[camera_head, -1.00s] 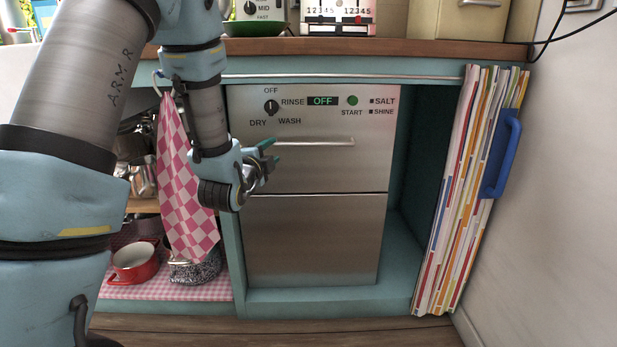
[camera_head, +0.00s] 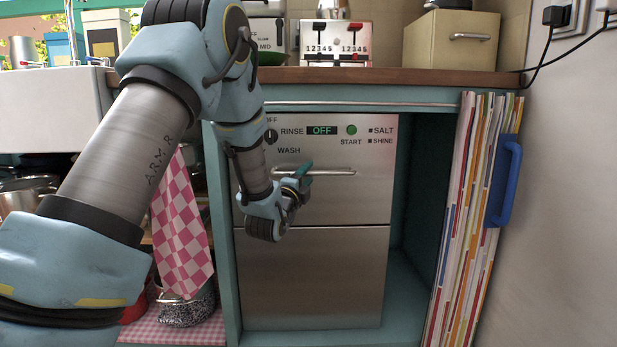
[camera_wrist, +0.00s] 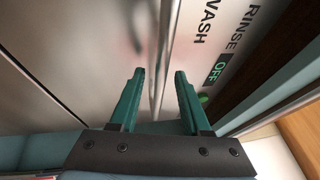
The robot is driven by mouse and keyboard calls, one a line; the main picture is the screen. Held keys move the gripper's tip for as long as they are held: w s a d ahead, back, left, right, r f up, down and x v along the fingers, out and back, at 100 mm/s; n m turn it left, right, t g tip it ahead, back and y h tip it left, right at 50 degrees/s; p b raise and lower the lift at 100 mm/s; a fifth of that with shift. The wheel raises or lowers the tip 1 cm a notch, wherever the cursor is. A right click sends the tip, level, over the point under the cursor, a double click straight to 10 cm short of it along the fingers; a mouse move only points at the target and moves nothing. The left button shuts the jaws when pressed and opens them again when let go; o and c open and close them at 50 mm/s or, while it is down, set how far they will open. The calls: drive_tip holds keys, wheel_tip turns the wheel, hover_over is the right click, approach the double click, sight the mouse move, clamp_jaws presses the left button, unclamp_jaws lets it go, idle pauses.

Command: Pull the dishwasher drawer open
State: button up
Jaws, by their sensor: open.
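The dishwasher's upper drawer (camera_head: 350,195) is a steel front with a control panel along its top and looks flush with the lower front. Its horizontal bar handle (camera_head: 335,173) is partly hidden behind my gripper (camera_head: 306,175), which is at the handle's left part. In the wrist view my gripper's two green fingers (camera_wrist: 158,76) are apart. The handle (camera_wrist: 168,35) runs through the space between them in the picture. I cannot tell whether either finger touches it.
The lower steel front (camera_head: 310,285) is below. A checkered towel (camera_head: 180,225) hangs at left, near pots. The wooden counter edge (camera_head: 400,76) runs above. An empty teal recess (camera_head: 408,275) is right of the dishwasher.

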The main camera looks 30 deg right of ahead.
drive_tip(key=shift+w+d, duration=0.4)
drive_tip(key=shift+d, duration=0.05)
drive_tip(key=shift+r, duration=0.1)
clamp_jaws()
idle(1.1)
